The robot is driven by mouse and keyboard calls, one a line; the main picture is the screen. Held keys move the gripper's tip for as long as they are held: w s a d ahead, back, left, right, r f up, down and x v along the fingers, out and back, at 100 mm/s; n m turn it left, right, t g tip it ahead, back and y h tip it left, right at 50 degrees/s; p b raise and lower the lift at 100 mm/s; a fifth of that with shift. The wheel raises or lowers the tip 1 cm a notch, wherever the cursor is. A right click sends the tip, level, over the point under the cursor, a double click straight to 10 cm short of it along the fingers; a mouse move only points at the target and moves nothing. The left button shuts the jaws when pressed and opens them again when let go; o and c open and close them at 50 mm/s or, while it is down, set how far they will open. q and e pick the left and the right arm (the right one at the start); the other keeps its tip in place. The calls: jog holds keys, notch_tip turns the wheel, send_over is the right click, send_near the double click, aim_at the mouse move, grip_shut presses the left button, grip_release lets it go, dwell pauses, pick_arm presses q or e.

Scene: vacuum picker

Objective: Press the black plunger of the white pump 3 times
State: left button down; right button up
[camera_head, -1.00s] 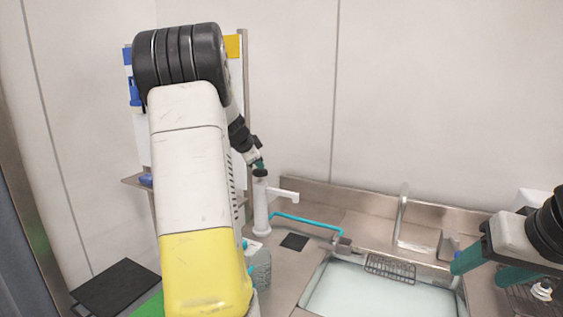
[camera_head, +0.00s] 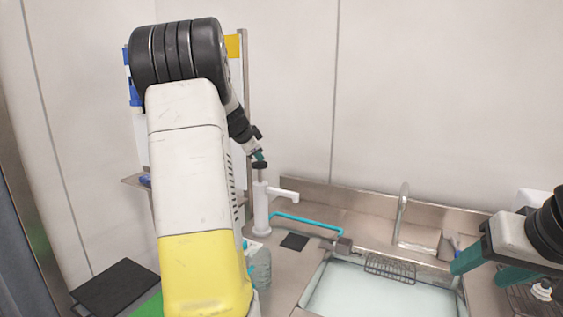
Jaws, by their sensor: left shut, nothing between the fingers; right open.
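The white pump (camera_head: 262,211) stands upright on the metal counter, with its spout pointing right. My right gripper (camera_head: 482,271) is open and empty over the right side of the sink, far from the pump.
A sink (camera_head: 380,292) with a faucet (camera_head: 402,205) and a wire rack (camera_head: 390,268) lies right of the pump. A cyan tube (camera_head: 305,221) runs behind a small black pad (camera_head: 295,242). A clear container (camera_head: 259,268) stands in front of the pump. A black mat (camera_head: 115,287) lies at left.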

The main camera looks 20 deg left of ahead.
pick_arm(q)
jog(key=shift+r, duration=1)
jog(key=shift+r, duration=2.5)
jog(key=s+d+r+n+g+h, duration=0.1)
jog(key=s+d+n+h, duration=0.15)
jog(key=s+d, duration=1.3)
jog(key=s+d+f+n+g, duration=0.1)
jog(key=s+d+f, duration=0.3)
jog(key=s, duration=0.5)
jog(key=s+d+f+n+g, duration=0.1)
jog(key=s+d+f+n, duration=0.3)
jog(key=s+d, duration=0.4)
jog(key=shift+s+f, duration=0.7)
jog(key=shift+s, duration=0.25)
jog(key=shift+d+n, duration=0.1)
jog(key=shift+n, duration=0.15)
